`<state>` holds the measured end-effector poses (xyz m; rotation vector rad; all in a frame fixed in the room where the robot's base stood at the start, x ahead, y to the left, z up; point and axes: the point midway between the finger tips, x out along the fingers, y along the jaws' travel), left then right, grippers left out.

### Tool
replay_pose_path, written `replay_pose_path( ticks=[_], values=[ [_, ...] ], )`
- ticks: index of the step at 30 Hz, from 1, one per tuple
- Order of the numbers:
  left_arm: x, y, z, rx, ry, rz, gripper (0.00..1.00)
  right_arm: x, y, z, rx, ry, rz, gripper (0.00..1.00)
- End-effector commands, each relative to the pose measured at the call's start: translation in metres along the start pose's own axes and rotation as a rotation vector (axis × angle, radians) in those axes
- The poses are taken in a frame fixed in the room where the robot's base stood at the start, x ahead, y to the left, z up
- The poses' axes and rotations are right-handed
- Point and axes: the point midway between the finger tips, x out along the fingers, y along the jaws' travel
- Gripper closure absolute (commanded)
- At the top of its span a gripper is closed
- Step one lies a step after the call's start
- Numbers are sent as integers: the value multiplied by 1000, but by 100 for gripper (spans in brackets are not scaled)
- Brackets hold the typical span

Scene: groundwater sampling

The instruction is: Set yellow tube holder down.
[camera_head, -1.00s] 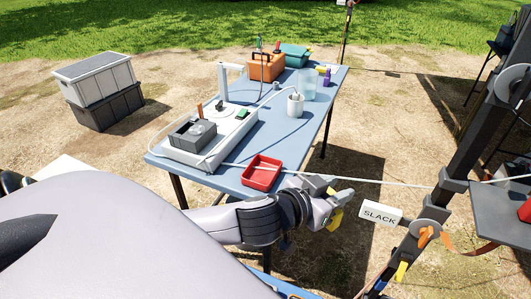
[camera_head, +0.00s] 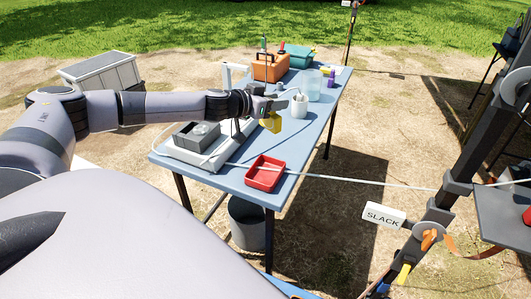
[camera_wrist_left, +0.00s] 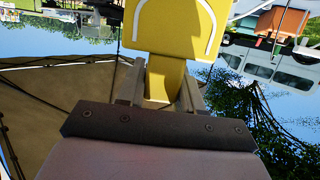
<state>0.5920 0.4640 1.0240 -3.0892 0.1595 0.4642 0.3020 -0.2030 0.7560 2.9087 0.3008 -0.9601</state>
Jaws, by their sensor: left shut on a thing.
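The yellow tube holder (camera_head: 271,122) is a small yellow block held in my left gripper (camera_head: 270,103), over the blue table (camera_head: 243,178). In the left wrist view the holder (camera_wrist_left: 172,35) fills the top middle, with a pale curved line on its face. Its narrow yellow stem sits between the two fingers of my left gripper (camera_wrist_left: 162,88), which is shut on it. The holder appears to be above the tabletop, but its exact height is hard to tell. My right gripper is not in view.
A red tray (camera_head: 265,174) lies near the table's front edge. A white cup (camera_head: 299,105), a clear beaker (camera_head: 314,86) and an orange toolbox (camera_head: 271,68) stand farther back. A grey device (camera_head: 197,137) is at left. A white line crosses the table.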

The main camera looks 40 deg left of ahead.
Motion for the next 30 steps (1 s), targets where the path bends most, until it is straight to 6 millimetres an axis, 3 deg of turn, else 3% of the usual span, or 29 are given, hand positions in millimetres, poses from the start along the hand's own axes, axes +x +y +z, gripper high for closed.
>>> replay_pose_path(
  ticks=[6,16,30],
  values=[
    [-3,-14,-2,-5,-1,-18,95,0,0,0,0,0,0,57],
    [5,-14,26,-6,-5,-18,95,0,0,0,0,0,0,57],
    [38,-14,133,-7,-3,-18,95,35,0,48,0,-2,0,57]
  ],
)
